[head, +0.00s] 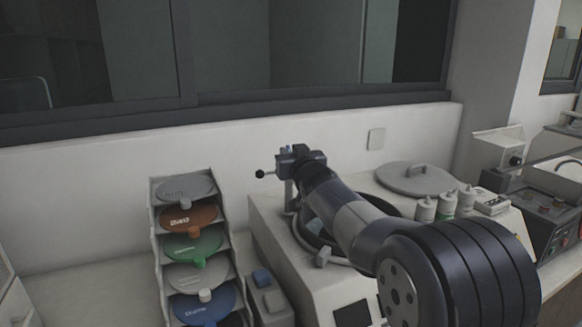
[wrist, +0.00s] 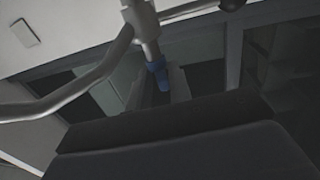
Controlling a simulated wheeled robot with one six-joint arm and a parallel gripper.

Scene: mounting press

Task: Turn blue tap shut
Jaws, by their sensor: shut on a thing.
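The blue tap (wrist: 158,70) shows in the wrist view as a short blue piece on a grey metal stem. Its far end goes behind the dark edge of my gripper (wrist: 168,108), which fills the lower part of that view. In the head view my gripper (head: 290,157) is at the top of the metal post above the round opening of the white press cabinet. It is shut on the blue tap; the contact itself is mostly hidden. A lever with a black ball knob (head: 260,173) sticks out left of the gripper.
A rack of coloured round lids (head: 193,245) stands left of the press. A grey lid with a handle (head: 413,178) and several white bottles (head: 445,205) are to the right. A wall with a dark window (head: 300,50) is close behind. Curved pipes (wrist: 60,95) pass near the gripper.

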